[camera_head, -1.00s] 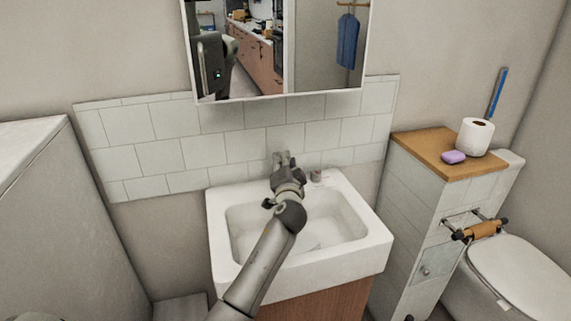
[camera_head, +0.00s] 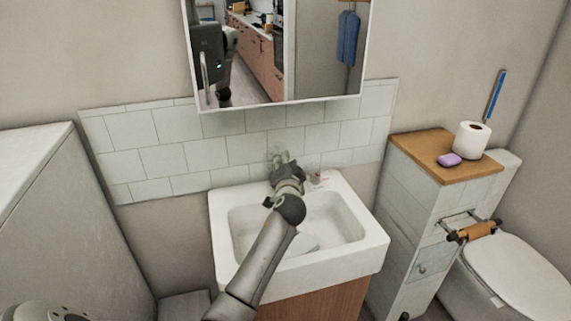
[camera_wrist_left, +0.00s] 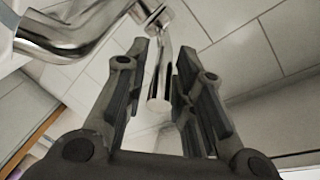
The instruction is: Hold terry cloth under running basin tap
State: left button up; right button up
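My left gripper (camera_head: 283,160) reaches over the basin (camera_head: 226,262) to the tap at its back, which it mostly hides in the head view. In the left wrist view the gripper (camera_wrist_left: 160,60) is open, with a finger on each side of the tap's slim chrome lever (camera_wrist_left: 160,90). I cannot tell whether either finger touches it. The curved chrome tap body (camera_wrist_left: 68,38) shows at upper left. A blue cloth (camera_head: 347,37) hangs from a rail in the mirror reflection; I cannot tell if it is the terry cloth. No running water is visible. My right gripper is not in view.
A mirror cabinet (camera_head: 280,108) hangs above the basin. To the right, a tiled cabinet with a wooden top (camera_head: 420,152) carries purple soap (camera_head: 449,160) and a white paper roll (camera_head: 471,140). A toilet (camera_head: 515,277) stands beyond it. A grey block (camera_head: 60,225) stands left.

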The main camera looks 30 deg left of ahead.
pick_arm(q)
jog(key=v, duration=1.2)
jog(key=shift+f, duration=0.1)
